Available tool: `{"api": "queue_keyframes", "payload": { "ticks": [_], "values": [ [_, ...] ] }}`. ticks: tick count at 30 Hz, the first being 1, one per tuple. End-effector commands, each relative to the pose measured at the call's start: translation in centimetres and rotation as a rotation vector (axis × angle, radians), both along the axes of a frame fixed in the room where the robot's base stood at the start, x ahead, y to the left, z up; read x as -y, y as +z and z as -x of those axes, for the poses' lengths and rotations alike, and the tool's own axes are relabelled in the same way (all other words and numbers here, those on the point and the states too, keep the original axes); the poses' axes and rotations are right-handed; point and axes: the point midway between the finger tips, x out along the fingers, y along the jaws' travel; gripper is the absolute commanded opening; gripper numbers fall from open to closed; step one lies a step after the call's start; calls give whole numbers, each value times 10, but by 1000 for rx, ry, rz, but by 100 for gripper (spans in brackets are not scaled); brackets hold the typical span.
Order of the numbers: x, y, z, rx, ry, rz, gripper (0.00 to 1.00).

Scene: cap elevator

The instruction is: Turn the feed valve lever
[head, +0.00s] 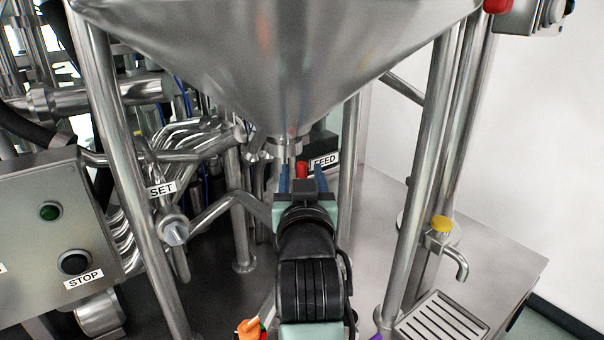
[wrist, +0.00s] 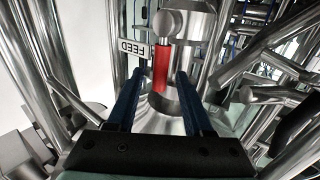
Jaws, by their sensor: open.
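The feed valve lever has a red grip (wrist: 161,68) and a round metal end, seen in the wrist view just past my fingertips. In the head view only a small red part of the lever (head: 302,168) shows, under the hopper's outlet. A FEED label (head: 325,161) is beside it; it also shows in the wrist view (wrist: 132,48). My gripper (head: 303,170) is open, with its two blue fingers on either side of the lever's line. In the wrist view my gripper (wrist: 155,85) has gaps between both fingers and the red grip. I cannot tell how deep the lever sits between them.
The steel hopper (head: 275,60) hangs right above my gripper. Steel legs (head: 348,165) stand close on both sides. A yellow-topped tap (head: 442,224) and drain grate (head: 440,318) are at right.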

Motion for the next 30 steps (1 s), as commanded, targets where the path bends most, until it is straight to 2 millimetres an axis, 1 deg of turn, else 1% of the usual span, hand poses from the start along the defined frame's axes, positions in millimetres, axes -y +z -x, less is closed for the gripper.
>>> {"api": "queue_keyframes", "payload": {
  "ticks": [2,3,11,30],
  "values": [
    [0,0,0,0,0,0,51],
    [0,0,0,0,0,0,48],
    [0,0,0,0,0,0,1],
    [0,-1,0,-1,0,0,0]
  ]
}}
